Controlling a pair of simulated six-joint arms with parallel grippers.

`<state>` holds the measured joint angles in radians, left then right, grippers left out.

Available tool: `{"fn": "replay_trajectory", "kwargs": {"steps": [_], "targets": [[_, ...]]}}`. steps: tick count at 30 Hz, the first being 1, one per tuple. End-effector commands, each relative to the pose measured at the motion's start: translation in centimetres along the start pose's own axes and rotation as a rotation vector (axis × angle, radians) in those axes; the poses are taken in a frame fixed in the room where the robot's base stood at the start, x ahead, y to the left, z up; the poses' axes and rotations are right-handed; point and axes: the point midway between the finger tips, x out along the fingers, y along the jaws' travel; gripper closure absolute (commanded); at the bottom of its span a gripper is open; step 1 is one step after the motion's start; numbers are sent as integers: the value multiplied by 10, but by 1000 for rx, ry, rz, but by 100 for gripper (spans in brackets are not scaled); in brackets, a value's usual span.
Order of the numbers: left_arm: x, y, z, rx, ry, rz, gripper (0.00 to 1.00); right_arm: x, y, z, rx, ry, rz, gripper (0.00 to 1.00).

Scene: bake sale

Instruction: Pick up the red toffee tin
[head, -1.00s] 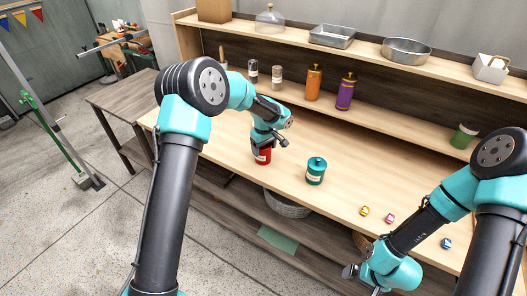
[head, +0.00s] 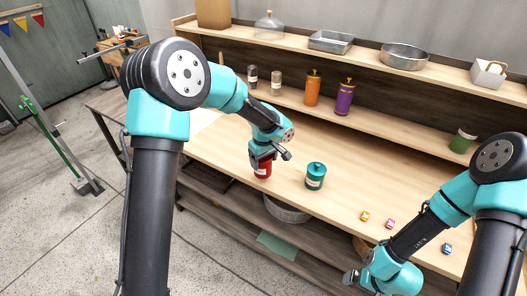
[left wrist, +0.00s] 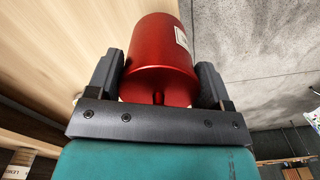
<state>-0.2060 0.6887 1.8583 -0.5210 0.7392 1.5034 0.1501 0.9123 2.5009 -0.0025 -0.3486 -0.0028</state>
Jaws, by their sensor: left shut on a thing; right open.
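The red toffee tin (head: 263,171) is near the front edge of the wooden counter in the head view, with a pale label on its side. My left gripper (head: 263,159) is shut on it from above and hides its top. In the left wrist view the red tin (left wrist: 160,60) fills the space between the two dark fingers of the left gripper (left wrist: 160,85), its knob toward the palm. I cannot tell whether the tin touches the counter. My right gripper (head: 362,280) is open and empty at the lower right, in front of the counter.
A teal tin (head: 316,176) stands just right of the red one. Small yellow (head: 365,216), pink (head: 389,223) and blue (head: 447,248) items lie further right. Orange (head: 313,88) and purple (head: 344,97) bottles stand on the shelf behind. The counter's middle is clear.

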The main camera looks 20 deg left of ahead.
Motion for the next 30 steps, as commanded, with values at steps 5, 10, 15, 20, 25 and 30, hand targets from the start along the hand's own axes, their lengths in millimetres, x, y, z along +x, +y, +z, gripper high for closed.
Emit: {"fn": "replay_trajectory", "kwargs": {"steps": [5,10,15,20,25,30], "targets": [[-4,-23,33,3,0,0,50,0,0,0,0,0,0,1],[-7,-37,54,2,0,0,50,0,0,0,0,0,0,1],[-7,-44,63,1,0,0,50,0,0,0,0,0,0,1],[-7,-45,65,0,1,0,50,0,0,0,0,0,0,1],[-7,-45,65,0,0,0,50,0,0,0,0,0,0,1],[-7,-45,64,0,0,0,50,0,0,0,0,0,0,1]]}}
